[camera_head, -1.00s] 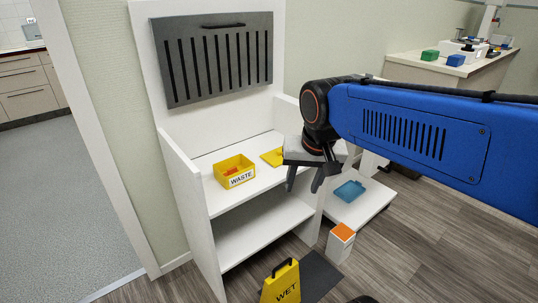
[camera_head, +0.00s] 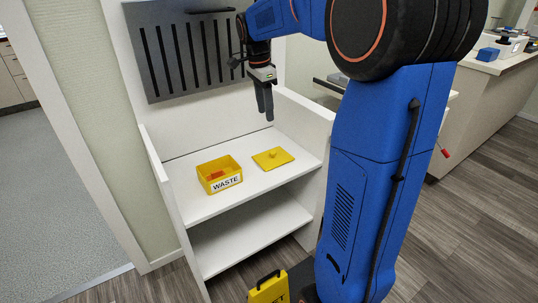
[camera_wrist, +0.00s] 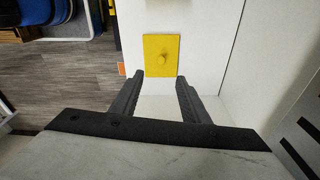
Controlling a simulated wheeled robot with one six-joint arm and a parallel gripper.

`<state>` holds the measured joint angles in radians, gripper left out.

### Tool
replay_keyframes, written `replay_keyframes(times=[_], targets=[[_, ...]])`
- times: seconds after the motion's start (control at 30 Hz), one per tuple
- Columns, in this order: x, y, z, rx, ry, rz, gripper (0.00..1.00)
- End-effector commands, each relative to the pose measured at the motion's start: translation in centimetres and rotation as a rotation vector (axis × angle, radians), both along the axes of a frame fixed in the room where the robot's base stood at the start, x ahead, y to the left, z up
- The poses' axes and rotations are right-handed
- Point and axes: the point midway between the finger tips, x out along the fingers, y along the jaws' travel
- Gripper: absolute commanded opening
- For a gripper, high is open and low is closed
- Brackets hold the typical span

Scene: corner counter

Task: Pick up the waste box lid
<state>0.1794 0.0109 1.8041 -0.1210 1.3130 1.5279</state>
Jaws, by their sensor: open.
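The waste box lid (camera_head: 272,159) is a flat yellow plate with a small round knob, lying on the upper white shelf to the right of the waste box. It also shows in the wrist view (camera_wrist: 161,62), beyond my fingertips. The yellow waste box (camera_head: 219,175) is open-topped, labelled WASTE, with something red inside. My gripper (camera_head: 266,104) hangs above the shelf with its fingers pointing down, above and apart from the lid. In the wrist view my gripper (camera_wrist: 159,78) is open, with nothing between its fingers.
The white shelf unit (camera_head: 172,203) has side walls and a slotted grey panel (camera_head: 192,55) behind. A yellow wet-floor sign (camera_head: 268,289) stands on the floor in front. Shelf space around the lid is clear.

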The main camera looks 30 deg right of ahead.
Motion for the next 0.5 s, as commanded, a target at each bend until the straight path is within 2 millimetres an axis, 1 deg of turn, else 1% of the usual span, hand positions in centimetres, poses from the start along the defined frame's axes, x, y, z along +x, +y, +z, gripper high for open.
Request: replay_keyframes(times=[0.03, 0.1, 0.17, 0.27, 0.5], targets=[[0.5, -0.3, -0.1, -0.002, 0.002, -0.024, 0.42], [0.9, -0.6, -0.2, -0.002, 0.007, -0.047, 0.42], [1.0, -0.7, -0.5, -0.003, 0.009, -0.057, 0.42], [1.0, -0.8, -1.4, -0.003, 0.009, -0.060, 0.42], [0.8, -1.3, -5.6, -0.002, 0.009, -0.059, 0.42]])
